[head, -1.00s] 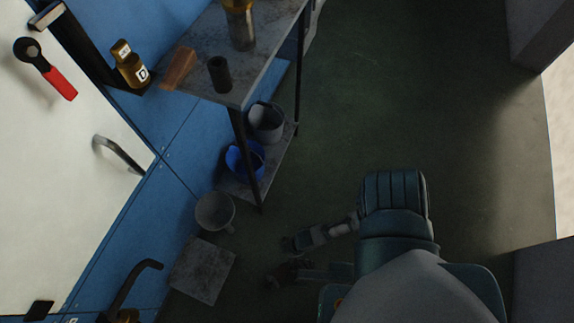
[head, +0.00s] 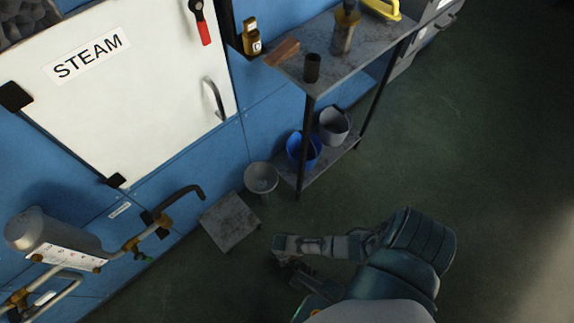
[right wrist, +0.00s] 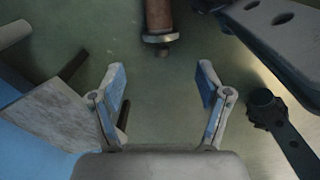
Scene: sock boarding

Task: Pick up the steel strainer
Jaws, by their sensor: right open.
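My right gripper (right wrist: 162,80) is open in the right wrist view, with nothing between its fingers. In the head view a grey forearm reaches left low over the floor, ending in a dark gripper (head: 287,262), partly hidden. I cannot say for certain which object is the steel strainer. A small dark cylinder (head: 312,68) stands upright on the upper shelf near its front corner, well away from this gripper. My left gripper is not visible.
The shelf unit (head: 330,45) holds a brown wedge (head: 283,51) above, and a blue bucket (head: 295,147) and grey bucket (head: 335,128) below. A grey funnel (head: 261,178) and square slab (head: 230,221) stand beside it. Steam piping (head: 135,243) juts out at left. Floor at right is clear.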

